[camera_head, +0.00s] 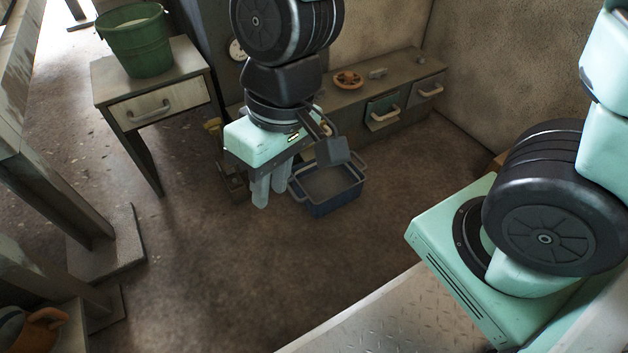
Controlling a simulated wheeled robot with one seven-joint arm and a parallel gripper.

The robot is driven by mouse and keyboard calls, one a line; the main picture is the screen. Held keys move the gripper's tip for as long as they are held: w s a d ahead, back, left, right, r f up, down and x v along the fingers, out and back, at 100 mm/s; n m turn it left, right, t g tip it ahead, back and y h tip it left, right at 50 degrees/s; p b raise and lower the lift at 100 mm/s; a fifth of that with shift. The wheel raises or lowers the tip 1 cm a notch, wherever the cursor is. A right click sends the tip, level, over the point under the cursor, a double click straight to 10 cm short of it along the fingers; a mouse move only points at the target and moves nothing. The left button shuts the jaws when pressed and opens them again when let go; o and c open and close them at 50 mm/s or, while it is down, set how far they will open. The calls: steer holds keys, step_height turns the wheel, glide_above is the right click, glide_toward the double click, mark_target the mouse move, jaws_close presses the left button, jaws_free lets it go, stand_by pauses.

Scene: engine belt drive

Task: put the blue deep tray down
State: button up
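The blue deep tray (336,205) is upright and open at the top, with a handle at each end. It is in the middle of the head camera view, low by the floor; I cannot tell whether it touches the floor. My gripper (270,190) points down just left of the tray, with its grey fingers close to the tray's left handle. The view does not show whether the fingers grip that handle or stand beside it. A dark square part on my wrist hides some of the tray's far side.
A low drawer cabinet (350,97) with an orange round part (347,80) on top stands along the back wall. A table (150,85) with a green bucket (134,45) is at the upper left. The floor (215,270) in front is clear.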

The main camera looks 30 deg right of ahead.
steer(key=s+d+r+n+h, duration=0.1)
steer(key=s+d+r+n, duration=0.1)
steer(key=s+d+n, duration=0.1)
steer(key=shift+s+d+h, duration=0.4)
steer(key=shift+s+d, duration=0.05)
steer(key=shift+s, duration=0.5)
step_height(320, 180, up, 47)
steer(key=p, duration=4.6)
steer(key=shift+f+p, duration=0.2)
steer(key=shift+p, duration=0.1)
